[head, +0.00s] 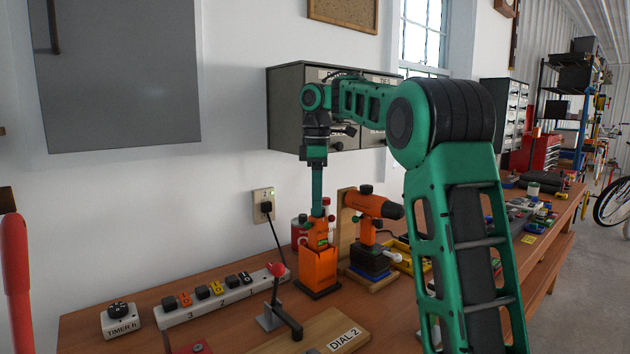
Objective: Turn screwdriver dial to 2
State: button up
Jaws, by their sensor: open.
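My gripper (317,212) hangs straight down from my green arm, over an orange upright tool (318,262) on the bench. The jaws are open. Their tips are at the top of this tool; I cannot tell whether they touch it. The tool has a small green mark near its top and a dark base. I cannot make out a dial or its number; the gripper covers the top. A placard reading "DIAL 2" (345,341) lies on a wooden board at the front edge of the view.
An orange drill (370,204) stands on a wooden mount just right of the tool. A grey cabinet (287,105) hangs behind my wrist.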

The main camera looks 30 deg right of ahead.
notch_tip(320, 180, up, 10)
dwell(0.6)
jog(key=shift+f, duration=0.1)
jog(key=s+f+m, duration=0.6)
jog(key=s+f, duration=0.4)
jog(key=s, duration=0.3)
jog(key=s+d+f+m, duration=0.1)
jog(key=s+f+m, duration=0.5)
jog(key=s+f, duration=0.4)
jog(key=s+d+f+m, duration=0.1)
jog(key=s+f+m, duration=0.5)
jog(key=s, duration=1.1)
notch_tip(320, 180, down, 4)
jog(key=shift+d+f+m, duration=0.1)
jog(key=shift+d+m, duration=0.1)
jog(key=shift+m, duration=0.1)
jog(key=shift+w+f, duration=0.2)
jog(key=shift+w, duration=0.45)
